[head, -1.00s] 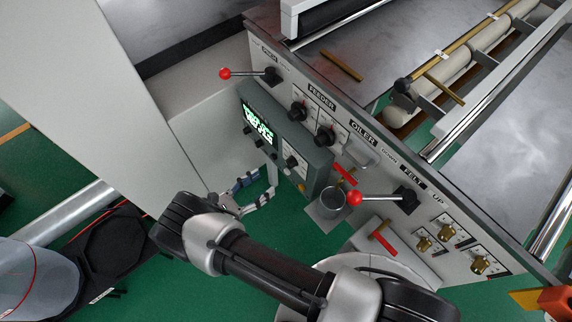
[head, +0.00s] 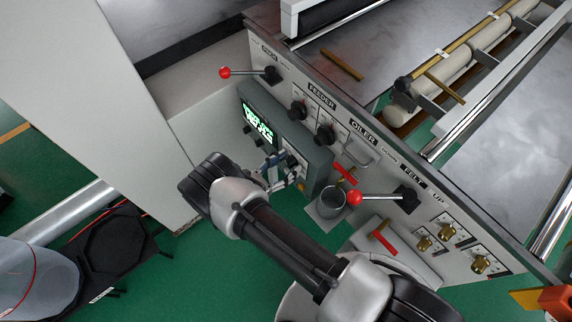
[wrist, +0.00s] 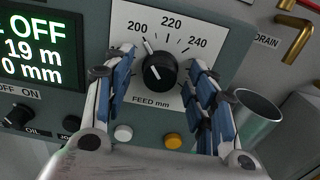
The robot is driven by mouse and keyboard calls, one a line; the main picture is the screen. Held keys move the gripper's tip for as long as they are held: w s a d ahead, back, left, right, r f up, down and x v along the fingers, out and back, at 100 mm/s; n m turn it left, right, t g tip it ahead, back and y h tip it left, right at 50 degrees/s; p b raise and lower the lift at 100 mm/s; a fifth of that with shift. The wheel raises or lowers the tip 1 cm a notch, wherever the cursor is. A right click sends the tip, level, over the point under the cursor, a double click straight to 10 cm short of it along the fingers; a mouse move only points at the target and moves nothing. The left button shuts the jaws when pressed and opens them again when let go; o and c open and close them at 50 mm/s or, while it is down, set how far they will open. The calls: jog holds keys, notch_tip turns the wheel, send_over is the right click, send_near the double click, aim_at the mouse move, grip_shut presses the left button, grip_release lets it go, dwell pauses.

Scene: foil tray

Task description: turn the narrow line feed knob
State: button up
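The feed knob (wrist: 161,72) is black with a narrow white line, on a white plate marked 200, 220, 240 and "FEED mm". In the wrist view its white line slants toward the upper left, on the 200 side. My gripper (wrist: 160,64) is open, with one blue-padded finger left of the knob and the other right of it. Gaps show between both fingers and the knob. In the head view my gripper (head: 284,165) is at the lower right of the grey control box (head: 315,166), in front of the knob plate, and partly covers it.
A white button (wrist: 123,133) and an orange button (wrist: 174,142) sit below the plate. A lit green display (head: 259,125) is to the left. A metal cup (head: 331,202) and a red-ball lever (head: 355,198) stand to the right. Larger black knobs (head: 324,134) are above.

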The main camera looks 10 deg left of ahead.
jog(key=c, duration=1)
jog(key=shift+o, duration=0.2)
jog(key=shift+f+n+b, duration=0.1)
jog(key=shift+n+b, duration=0.2)
jog(key=n+b, duration=0.2)
jog(key=shift+n, duration=0.3)
jog(key=shift+n+b, duration=1.15)
jog(key=shift+n, duration=1.15)
jog(key=o, duration=1.1)
